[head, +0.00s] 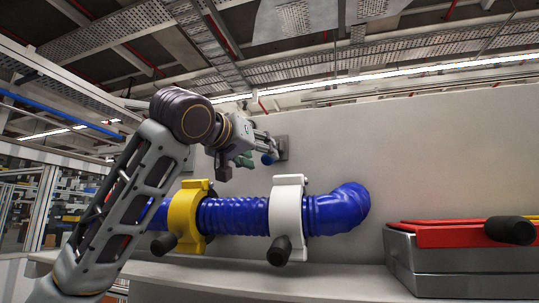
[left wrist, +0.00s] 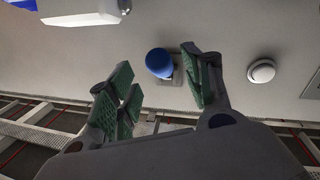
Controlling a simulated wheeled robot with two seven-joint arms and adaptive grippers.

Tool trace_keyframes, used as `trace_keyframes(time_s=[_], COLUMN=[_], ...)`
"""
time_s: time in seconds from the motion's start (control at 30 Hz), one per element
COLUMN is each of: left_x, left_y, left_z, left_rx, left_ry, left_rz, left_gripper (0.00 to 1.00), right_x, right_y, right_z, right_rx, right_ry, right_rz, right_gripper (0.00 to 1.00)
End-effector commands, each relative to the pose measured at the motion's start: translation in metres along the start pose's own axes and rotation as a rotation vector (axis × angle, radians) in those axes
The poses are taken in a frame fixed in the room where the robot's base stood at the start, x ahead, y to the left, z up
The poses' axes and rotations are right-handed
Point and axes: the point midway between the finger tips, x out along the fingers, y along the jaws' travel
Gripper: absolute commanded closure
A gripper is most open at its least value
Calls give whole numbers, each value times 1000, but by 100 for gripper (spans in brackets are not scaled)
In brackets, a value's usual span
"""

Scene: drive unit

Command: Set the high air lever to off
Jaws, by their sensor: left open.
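The high air lever, a small blue knob (head: 268,158), sticks out from a grey plate (head: 282,147) on the pale wall. It also shows in the left wrist view (left wrist: 159,62) in front of its plate. My left gripper (head: 257,148) is raised at the wall, right at the lever. In the left wrist view my left gripper (left wrist: 160,84) is open, with green-padded fingers to the left and right of the blue knob. Nothing is clamped between the fingers. I cannot tell whether a finger touches the knob. My right gripper is not in view.
Below the lever a blue ribbed hose (head: 233,216) runs through a yellow clamp (head: 184,215) and a white clamp (head: 287,203), both with black handles. A red-topped grey box (head: 452,270) stands at right. A round white button (left wrist: 261,71) is on the wall.

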Motion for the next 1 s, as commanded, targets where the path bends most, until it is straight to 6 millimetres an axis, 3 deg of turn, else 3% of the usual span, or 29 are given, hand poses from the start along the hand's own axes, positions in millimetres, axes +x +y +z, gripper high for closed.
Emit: trace_keyframes(time_s=[0.2, 0.5, 0.97, 1.0], left_x=[28, 55, 61, 61], left_y=[0, 1, 0, 0], left_z=[-1, -1, 0, 0], left_rx=[0, 1, 0, 0], left_ry=[-3, -1, 0, 0], left_rz=[-1, 0, 1, 1], left_gripper=[50, 50, 50, 55], right_x=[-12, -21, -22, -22], right_y=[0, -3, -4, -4], right_z=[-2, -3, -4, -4], right_rx=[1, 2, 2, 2], right_ry=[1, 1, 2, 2], right_rz=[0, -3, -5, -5], right_gripper=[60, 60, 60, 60])
